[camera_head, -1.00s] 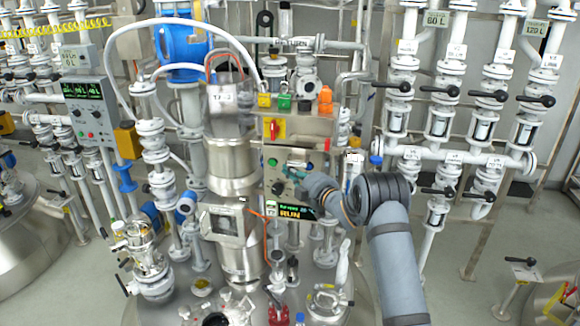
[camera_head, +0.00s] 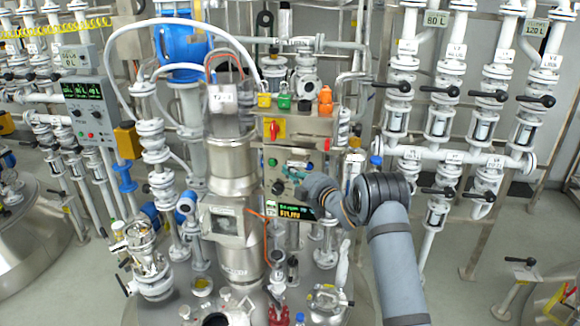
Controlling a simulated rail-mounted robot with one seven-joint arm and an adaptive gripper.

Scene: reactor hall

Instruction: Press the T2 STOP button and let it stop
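The T2 control panel (camera_head: 270,174) hangs in front of the steel column at the centre. It has a green button (camera_head: 272,162), a black knob (camera_head: 277,188) and a lit display (camera_head: 290,212) with yellow-green text, too blurred to read surely now. My gripper (camera_head: 294,172) is at the panel's face, right of the green button, with my arm coming in from the right. It covers that part of the panel, so I cannot make out the STOP button or whether it is touched. Whether the fingers are open or shut is not clear.
Above the panel is a box with a red-on-yellow switch (camera_head: 274,129) and yellow, green and orange fittings on top. A second control panel (camera_head: 90,112) stands at the left. Valve pipes with black handles (camera_head: 488,95) fill the right. Flanges and hoses crowd the vessel top below.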

